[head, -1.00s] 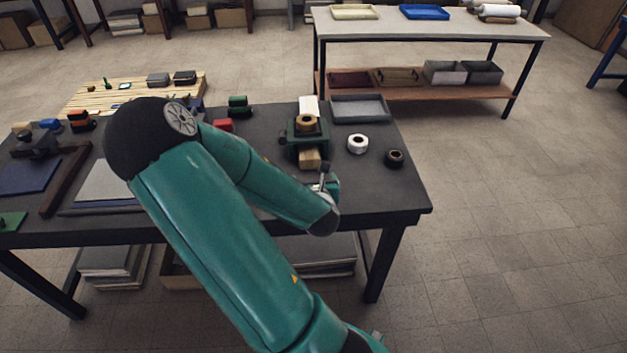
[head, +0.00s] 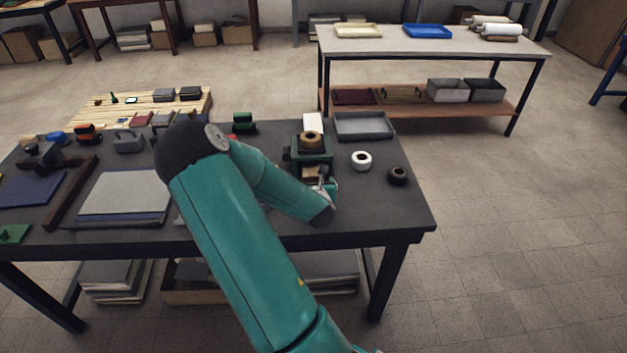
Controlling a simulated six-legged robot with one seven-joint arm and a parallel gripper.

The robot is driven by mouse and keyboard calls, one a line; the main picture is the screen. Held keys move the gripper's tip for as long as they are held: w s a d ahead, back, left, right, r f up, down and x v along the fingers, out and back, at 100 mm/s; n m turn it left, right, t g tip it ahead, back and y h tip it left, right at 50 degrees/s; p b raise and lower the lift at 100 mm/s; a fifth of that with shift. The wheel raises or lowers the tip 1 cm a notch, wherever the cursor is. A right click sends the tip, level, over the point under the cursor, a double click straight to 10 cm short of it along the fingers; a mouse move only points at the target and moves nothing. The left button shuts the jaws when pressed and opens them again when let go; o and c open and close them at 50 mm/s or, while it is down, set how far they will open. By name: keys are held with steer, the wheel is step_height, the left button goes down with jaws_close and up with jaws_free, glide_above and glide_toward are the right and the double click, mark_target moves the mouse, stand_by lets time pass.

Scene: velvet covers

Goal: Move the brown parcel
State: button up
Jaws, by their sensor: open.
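The brown parcel (head: 311,174) is a small tan-brown block on the dark workbench (head: 398,216), just in front of a green tape dispenser (head: 312,152). Its near side is partly hidden by my gripper and wrist. My gripper (head: 324,178) is at the parcel's near right side, very close to it. It is open, with nothing visibly held. I cannot tell whether the fingers touch the parcel or stand around it.
A white tape roll (head: 361,160) and a dark roll (head: 398,175) stand to the right. A grey tray (head: 364,125) lies behind them. A grey board (head: 124,193) lies left of my arm. The bench's front right corner is clear. A second table (head: 430,42) stands behind.

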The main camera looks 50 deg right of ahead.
mark_target(312, 166)
steer(key=shift+x, duration=1.45)
steer(key=shift+c, duration=0.4)
steer(key=c, duration=1.2)
steer(key=shift+a, duration=0.1)
